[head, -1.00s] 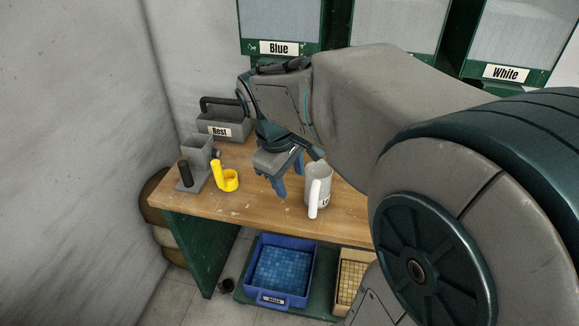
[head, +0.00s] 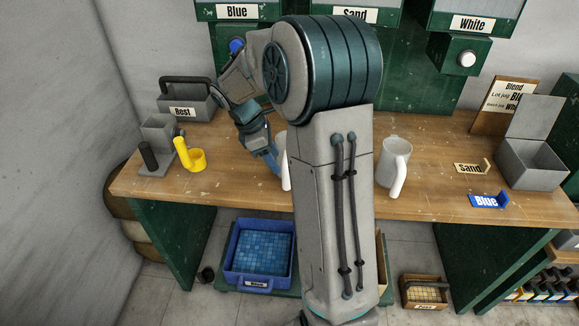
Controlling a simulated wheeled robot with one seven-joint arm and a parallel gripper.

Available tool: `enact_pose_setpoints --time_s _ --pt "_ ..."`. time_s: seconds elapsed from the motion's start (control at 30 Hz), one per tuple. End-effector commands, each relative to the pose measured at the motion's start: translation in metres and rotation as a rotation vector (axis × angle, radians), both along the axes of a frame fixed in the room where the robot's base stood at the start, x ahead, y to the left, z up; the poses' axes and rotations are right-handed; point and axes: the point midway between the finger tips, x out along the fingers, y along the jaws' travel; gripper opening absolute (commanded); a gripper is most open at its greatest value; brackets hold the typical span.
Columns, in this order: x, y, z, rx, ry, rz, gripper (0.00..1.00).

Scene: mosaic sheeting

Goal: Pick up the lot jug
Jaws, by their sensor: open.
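Two pale jugs stand on the wooden bench. The left jug (head: 284,172) is mostly hidden behind my arm; only a strip of its side and its white handle show. Its label is hidden now. The right jug (head: 391,158) stands upright with its white handle toward me, and no label can be read on it. My gripper (head: 272,163) is open, pointing down just left of the left jug. Its blue fingers are close to that jug; I cannot tell whether they touch it.
Left on the bench (head: 228,200) are a yellow cup-like piece (head: 196,160), a grey stand (head: 158,130) and a "Best" carrier (head: 188,104). At right are Sand (head: 470,168) and Blue (head: 488,201) tags, a grey box (head: 533,162) and a Blend sign (head: 503,105). A blue crate (head: 260,283) sits below.

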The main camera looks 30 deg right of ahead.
Motion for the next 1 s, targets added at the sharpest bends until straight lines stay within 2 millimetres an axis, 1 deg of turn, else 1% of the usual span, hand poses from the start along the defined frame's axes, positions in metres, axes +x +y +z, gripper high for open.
enact_pose_setpoints --time_s 0.03,0.27,0.4,0.53,0.67,0.87,0.9,0.97,1.0 --pt "-0.001 -0.002 -0.007 0.001 0.002 -0.001 0.49" --pt "-0.004 -0.009 -0.022 0.000 0.000 -0.002 0.49" --pt "-0.008 -0.016 -0.043 0.002 0.003 -0.002 0.49" --pt "-0.010 -0.022 -0.059 0.001 0.001 -0.003 0.49" --pt "-0.011 -0.025 -0.066 0.001 -0.001 -0.002 0.49" --pt "-0.011 -0.025 -0.066 0.001 -0.002 -0.001 0.49" --pt "-0.011 -0.025 -0.066 0.001 -0.002 -0.001 0.38" --pt "-0.011 -0.025 -0.066 0.001 -0.002 -0.001 0.21" --pt "-0.011 -0.025 -0.066 0.001 -0.002 -0.001 0.10"
